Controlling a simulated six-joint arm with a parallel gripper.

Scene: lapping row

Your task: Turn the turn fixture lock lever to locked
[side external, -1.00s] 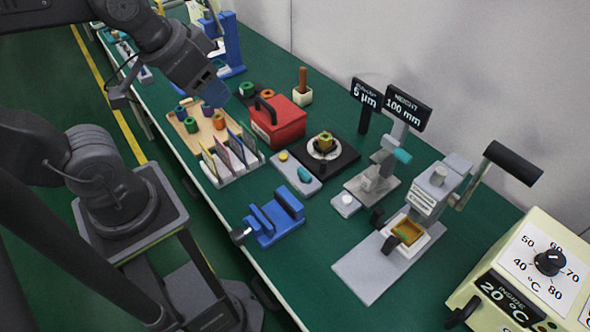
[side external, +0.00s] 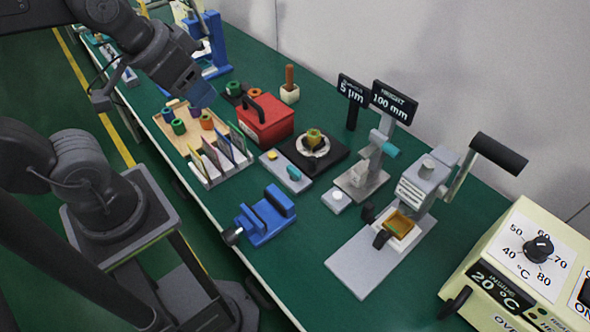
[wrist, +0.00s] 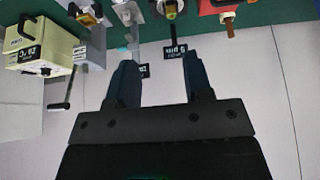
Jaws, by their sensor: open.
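A small grey plate (side external: 272,162) lies on the green bench, with a teal lever (side external: 293,173) at its near end and a yellow button at its far end. It sits beside a black square base (side external: 325,168) bearing a pale round disc (side external: 318,147) with a yellow-green part on it. I take the teal lever for the lock lever; no label on it is readable.
A red box (side external: 264,122) with a black handle stands between my gripper and the black base. A rack of coloured plates (side external: 216,162) and a blue vise (side external: 264,217) are nearer. A height gauge (side external: 366,172), press (side external: 418,190) and oven (side external: 525,262) stand to the right.

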